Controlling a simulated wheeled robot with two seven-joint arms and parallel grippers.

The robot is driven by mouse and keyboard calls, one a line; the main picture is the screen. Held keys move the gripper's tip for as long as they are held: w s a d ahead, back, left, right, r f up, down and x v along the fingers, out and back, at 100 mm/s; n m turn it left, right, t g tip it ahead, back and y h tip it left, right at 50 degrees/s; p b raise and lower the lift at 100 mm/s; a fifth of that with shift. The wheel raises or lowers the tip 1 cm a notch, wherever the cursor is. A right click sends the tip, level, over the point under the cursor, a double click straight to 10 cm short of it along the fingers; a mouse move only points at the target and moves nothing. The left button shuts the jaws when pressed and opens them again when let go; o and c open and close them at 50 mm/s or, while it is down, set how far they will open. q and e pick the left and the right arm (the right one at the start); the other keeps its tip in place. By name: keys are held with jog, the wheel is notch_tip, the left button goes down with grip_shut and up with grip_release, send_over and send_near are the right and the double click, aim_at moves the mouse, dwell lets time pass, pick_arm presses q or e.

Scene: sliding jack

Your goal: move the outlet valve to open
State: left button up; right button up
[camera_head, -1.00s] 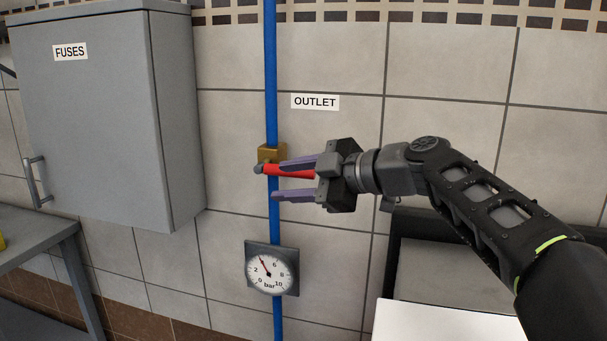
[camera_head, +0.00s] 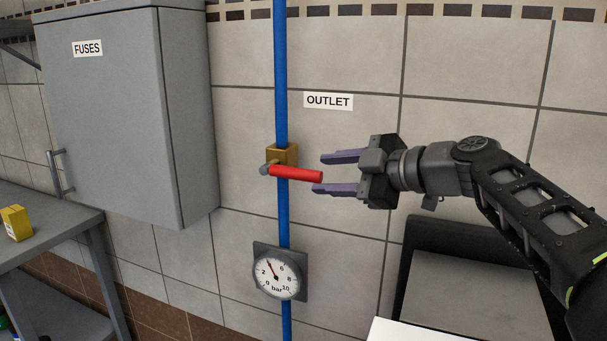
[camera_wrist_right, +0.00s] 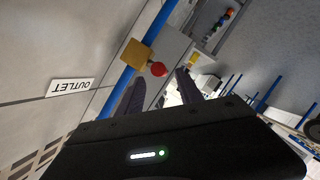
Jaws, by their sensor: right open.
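The outlet valve has a brass body (camera_head: 283,153) on the vertical blue pipe (camera_head: 281,80). Its red lever (camera_head: 297,173) points right, nearly level and across the pipe. My right gripper (camera_head: 328,173) is open, to the right of the lever, with the lever's free end close to the fingertips in the picture. No finger is closed on it. In the right wrist view the red lever end (camera_wrist_right: 158,69) and the brass body (camera_wrist_right: 136,54) show ahead, between and beyond the two fingers. My left gripper is not in view.
The OUTLET label (camera_head: 328,101) is on the tiled wall above the gripper. A pressure gauge (camera_head: 277,278) hangs below the valve. A grey FUSES cabinet (camera_head: 105,120) is at the left, above a grey table (camera_head: 60,235) with a yellow box (camera_head: 16,223).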

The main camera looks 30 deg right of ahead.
aim_at(303, 175)
jog(key=p+x, duration=0.1)
jog(key=x, duration=0.5)
jog(key=shift+w+a+f+p, duration=0.1)
jog(key=shift+w+a+p, duration=0.05)
jog(key=shift+w+p, duration=0.2)
jog(key=shift+c, duration=0.4)
grip_shut()
dwell(0.7)
